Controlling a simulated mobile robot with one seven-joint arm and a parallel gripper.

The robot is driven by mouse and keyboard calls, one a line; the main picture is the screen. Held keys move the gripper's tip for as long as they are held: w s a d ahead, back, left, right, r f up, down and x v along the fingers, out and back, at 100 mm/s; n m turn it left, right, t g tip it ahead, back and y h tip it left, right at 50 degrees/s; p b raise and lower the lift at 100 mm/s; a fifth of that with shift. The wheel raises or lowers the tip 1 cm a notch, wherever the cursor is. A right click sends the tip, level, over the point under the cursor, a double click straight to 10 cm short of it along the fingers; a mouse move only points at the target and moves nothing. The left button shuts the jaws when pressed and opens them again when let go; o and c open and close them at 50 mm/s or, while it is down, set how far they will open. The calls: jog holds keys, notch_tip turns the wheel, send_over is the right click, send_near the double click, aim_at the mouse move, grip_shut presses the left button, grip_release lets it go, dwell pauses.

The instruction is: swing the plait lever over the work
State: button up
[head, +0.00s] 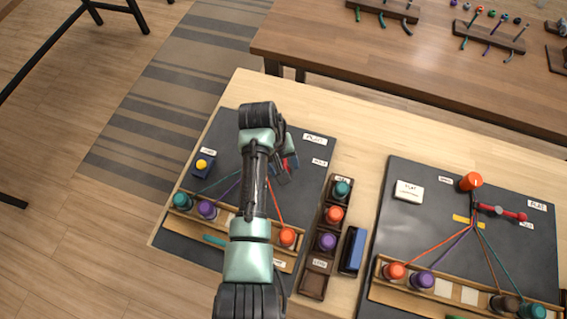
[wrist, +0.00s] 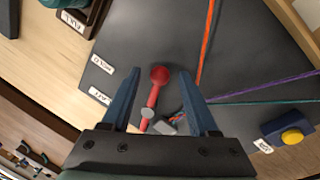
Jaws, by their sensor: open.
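The plait lever (wrist: 153,96) on the left board is a red arm with a round red knob and a grey pivot cap. In the wrist view it lies between my fingers, near two white labels. In the head view only a bit of its red (head: 291,163) shows beside my gripper (head: 284,174). My gripper, with blue fingers in the wrist view (wrist: 160,74), is open around the lever's knob end; I cannot tell whether a finger touches it. Orange (wrist: 206,45), purple and teal cords run over the dark board. My arm hides the middle of that board.
A yellow button (head: 202,164) on a blue box sits at the board's left. A bobbin rack (head: 314,284) and a blue block (head: 353,250) stand to its right. A second board (head: 400,225) with cords and a red lever (head: 507,214) lies farther right. Another table (head: 420,75) stands behind.

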jog(key=shift+f, duration=0.15)
grip_shut()
dwell(1.4)
